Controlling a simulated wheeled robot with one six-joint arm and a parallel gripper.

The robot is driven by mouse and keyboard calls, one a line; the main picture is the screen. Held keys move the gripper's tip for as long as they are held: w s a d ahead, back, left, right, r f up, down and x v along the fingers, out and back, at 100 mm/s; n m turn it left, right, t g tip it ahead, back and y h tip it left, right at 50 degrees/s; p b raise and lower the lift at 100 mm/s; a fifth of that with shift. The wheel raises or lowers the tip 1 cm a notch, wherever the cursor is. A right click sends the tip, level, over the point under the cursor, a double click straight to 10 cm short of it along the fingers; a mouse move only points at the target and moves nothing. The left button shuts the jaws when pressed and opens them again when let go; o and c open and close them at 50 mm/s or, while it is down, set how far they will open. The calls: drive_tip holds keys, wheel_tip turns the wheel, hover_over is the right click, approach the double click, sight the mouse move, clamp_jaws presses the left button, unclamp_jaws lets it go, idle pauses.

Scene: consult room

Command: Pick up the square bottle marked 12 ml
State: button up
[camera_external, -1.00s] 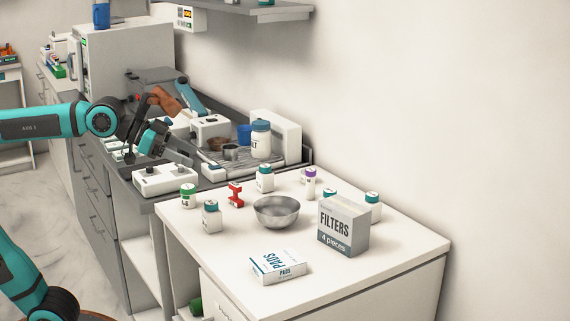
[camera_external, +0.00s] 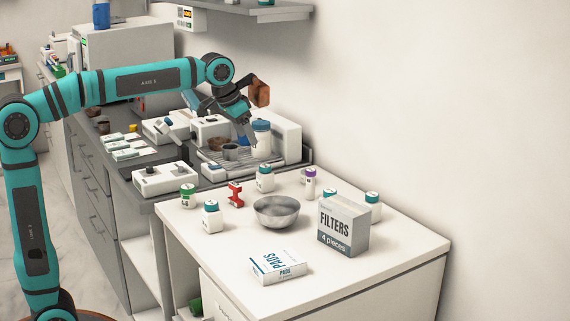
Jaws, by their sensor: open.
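Several small white bottles stand on the white table (camera_external: 330,275); their markings are too small to read, so I cannot tell which is marked 12 ml. A teal-capped bottle (camera_external: 265,179) stands at the back. A purple-capped bottle (camera_external: 309,182) is to its right. Another teal-capped bottle (camera_external: 373,206) is partly hidden by the filters box.
A FILTERS box (camera_external: 342,226), a steel bowl (camera_external: 277,211), a PADS box (camera_external: 278,267) and a red object (camera_external: 235,194) stand among the bottles. The table's front right is clear. A grey shelf (camera_external: 250,10) hangs above the counter.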

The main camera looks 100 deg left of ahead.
sight(261, 166)
drive_tip(key=x, duration=1.2)
drive_tip(key=shift+a, duration=0.3)
drive_tip(key=shift+w+x, duration=0.2)
drive_tip(key=shift+x, duration=2.55)
drive_tip(key=shift+d, duration=0.1)
drive_tip(key=c, duration=1)
